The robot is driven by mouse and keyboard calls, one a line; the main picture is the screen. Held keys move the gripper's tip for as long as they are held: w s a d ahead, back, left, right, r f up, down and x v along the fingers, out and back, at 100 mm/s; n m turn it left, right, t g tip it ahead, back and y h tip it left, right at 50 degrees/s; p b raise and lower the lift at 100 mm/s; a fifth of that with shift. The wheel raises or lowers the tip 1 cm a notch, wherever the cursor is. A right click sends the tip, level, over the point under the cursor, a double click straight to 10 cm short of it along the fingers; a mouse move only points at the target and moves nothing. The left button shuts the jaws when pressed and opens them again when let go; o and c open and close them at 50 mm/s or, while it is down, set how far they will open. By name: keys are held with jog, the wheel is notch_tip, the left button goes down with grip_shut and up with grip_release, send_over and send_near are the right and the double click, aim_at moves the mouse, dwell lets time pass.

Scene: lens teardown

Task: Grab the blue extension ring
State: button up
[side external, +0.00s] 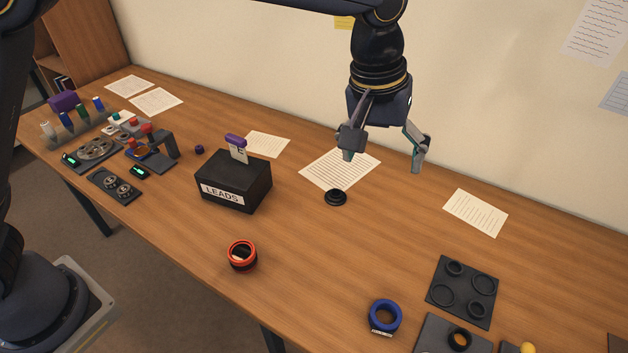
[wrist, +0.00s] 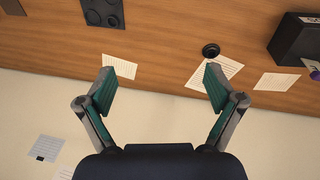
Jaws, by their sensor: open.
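The blue extension ring (side external: 385,317) lies on the table near the front edge, at the lower right of the side external view. A small white label shows at its base. My gripper (side external: 382,163) is open and empty, high above the back of the table, up and away from the ring. In the wrist view my gripper's two fingers (wrist: 158,92) are spread wide with nothing between them. The blue ring does not show in the wrist view.
A red-banded ring (side external: 242,256) stands front centre. A black box marked LEADS (side external: 233,182) is left of centre. A small black part (side external: 336,197) lies below my gripper. A dark tray (side external: 463,291) with rings sits right of the blue ring. Table between is mostly clear.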

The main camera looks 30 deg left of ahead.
jog(key=s+d+f+m+g, duration=0.15)
jog(key=s+d+f, duration=0.25)
jog(key=d+f, duration=0.4)
jog(key=m+y, duration=0.1)
send_over(387, 313)
notch_tip(387, 313, down, 16)
jog(key=shift+s+d, duration=0.1)
jog(key=shift+s, duration=0.05)
notch_tip(387, 313, down, 6)
jog(key=shift+r, duration=0.15)
jog(key=c, duration=1.3)
jog(key=shift+r, duration=0.1)
